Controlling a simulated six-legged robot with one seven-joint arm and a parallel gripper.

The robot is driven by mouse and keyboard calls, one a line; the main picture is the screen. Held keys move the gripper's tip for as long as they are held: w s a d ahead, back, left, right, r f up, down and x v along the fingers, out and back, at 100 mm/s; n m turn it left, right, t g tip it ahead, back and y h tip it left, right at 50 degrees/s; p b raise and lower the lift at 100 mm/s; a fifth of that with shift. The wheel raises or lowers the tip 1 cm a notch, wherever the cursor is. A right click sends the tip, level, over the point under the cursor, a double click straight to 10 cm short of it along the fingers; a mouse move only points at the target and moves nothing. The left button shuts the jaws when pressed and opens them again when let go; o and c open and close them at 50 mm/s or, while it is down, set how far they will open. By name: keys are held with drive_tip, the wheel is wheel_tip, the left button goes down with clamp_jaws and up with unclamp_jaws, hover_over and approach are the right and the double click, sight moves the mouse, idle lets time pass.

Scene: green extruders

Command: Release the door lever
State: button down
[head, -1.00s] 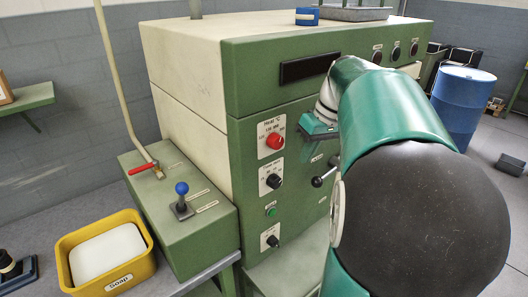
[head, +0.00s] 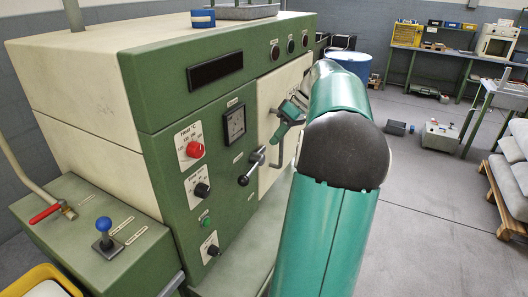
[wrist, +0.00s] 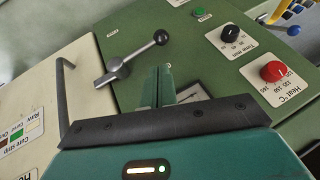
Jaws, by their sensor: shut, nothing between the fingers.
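The door lever (head: 252,166) is a metal arm with a black ball on the green front panel, beside the cream door (head: 270,95). In the head view it slants down-left to its ball. In the wrist view the lever (wrist: 132,58) lies just beyond my fingers, its ball up and right and its metal hub left of the fingertips. My gripper (wrist: 163,72) is shut and empty, close to the lever; I cannot tell whether it touches. In the head view my gripper (head: 281,130) is just above and right of the lever. The door looks closed.
Left of the lever are a gauge (head: 234,123), a red heat knob (head: 195,150) and black dials. The door's dark bar handle (wrist: 63,100) is left of my gripper in the wrist view. A blue-knobbed stick (head: 103,225) stands on the left bench.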

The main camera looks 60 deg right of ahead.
sight(247, 176)
drive_tip(key=x, duration=1.3)
drive_tip(key=shift+a, duration=0.1)
drive_tip(key=d+f+n+h, duration=0.1)
drive_tip(key=d+f+h, duration=0.1)
drive_tip(key=f, duration=0.4)
drive_tip(key=d+f+n+h, duration=0.1)
drive_tip(key=d+f+h, duration=0.1)
drive_tip(key=f+h, duration=0.3)
drive_tip(key=shift+w+f+t, duration=0.15)
drive_tip(key=shift+f+t, duration=0.25)
drive_tip(key=shift+f, duration=0.8)
drive_tip(key=shift+d, duration=0.15)
